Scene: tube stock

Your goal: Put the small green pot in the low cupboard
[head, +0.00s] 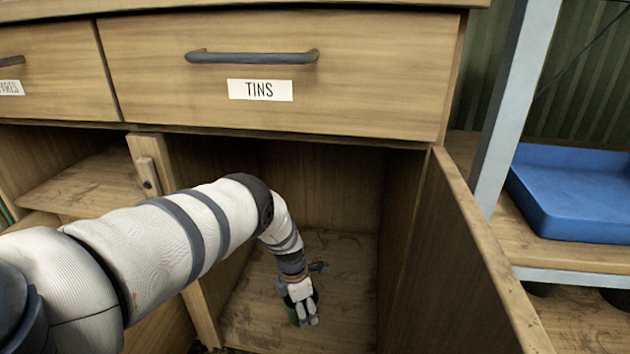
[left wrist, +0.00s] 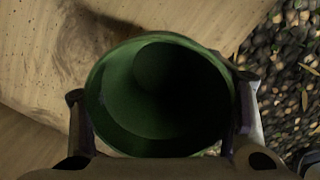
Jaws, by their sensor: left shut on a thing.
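The small green pot (head: 293,314) is mostly hidden behind my left gripper (head: 306,316) in the head view. The left wrist view shows the pot (left wrist: 110,105) from above, open-mouthed and empty, between the two fingers of my left gripper (left wrist: 160,110), which is shut on it. Pot and gripper are in the opening of the low cupboard (head: 345,265), low over its wooden floor. I cannot tell whether the pot touches the floor. My right gripper is not in view.
The cupboard door (head: 475,270) stands open on the right. A TINS drawer (head: 370,70) is shut above. A wooden upright or door edge (head: 148,165) stands left of the opening. A blue tray (head: 575,195) sits on a shelf at right. Dark pebbles (left wrist: 285,75) show beside the cupboard floor.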

